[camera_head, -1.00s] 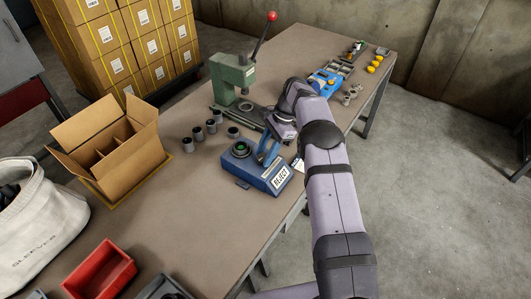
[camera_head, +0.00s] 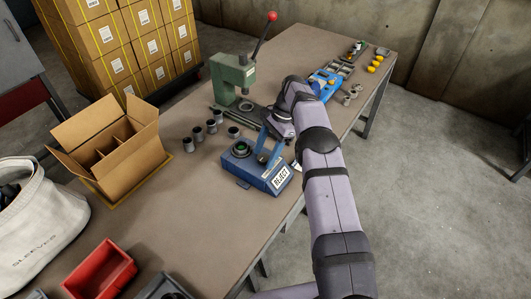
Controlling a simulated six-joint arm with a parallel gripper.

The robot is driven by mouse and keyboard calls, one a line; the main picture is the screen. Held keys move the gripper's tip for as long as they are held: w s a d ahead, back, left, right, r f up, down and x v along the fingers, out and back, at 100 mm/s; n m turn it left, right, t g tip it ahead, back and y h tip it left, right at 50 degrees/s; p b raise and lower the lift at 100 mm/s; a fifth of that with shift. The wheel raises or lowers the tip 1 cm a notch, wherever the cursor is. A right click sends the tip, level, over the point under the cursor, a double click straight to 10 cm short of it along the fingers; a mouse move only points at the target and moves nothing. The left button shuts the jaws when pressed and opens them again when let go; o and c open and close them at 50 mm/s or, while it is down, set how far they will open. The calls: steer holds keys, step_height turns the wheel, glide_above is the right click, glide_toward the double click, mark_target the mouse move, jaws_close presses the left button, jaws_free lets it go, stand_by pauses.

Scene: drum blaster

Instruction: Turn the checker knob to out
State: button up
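The checker (camera_head: 252,171) is a blue box with a white REJECT label on its front right face. It sits on the table near the right edge, with a round green-centred socket (camera_head: 240,148) on its top left. My gripper (camera_head: 267,156) reaches down over the checker's top right part. Its two blue fingers show with a gap between them, low at the box top. The knob is mostly hidden by the fingers, and I cannot tell whether they touch or grip it.
A green press (camera_head: 232,78) with a red-tipped lever stands behind the checker. Several small metal sleeves (camera_head: 211,127) stand to its left. An open carton (camera_head: 115,145), a red bin (camera_head: 100,272) and a white sack (camera_head: 38,222) are further left. The table front of the checker is clear.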

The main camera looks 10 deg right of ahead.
mark_target(265, 156)
steer(key=shift+r, duration=0.1)
step_height(265, 156, up, 10)
steer(key=shift+b, duration=0.3)
stand_by(0.4)
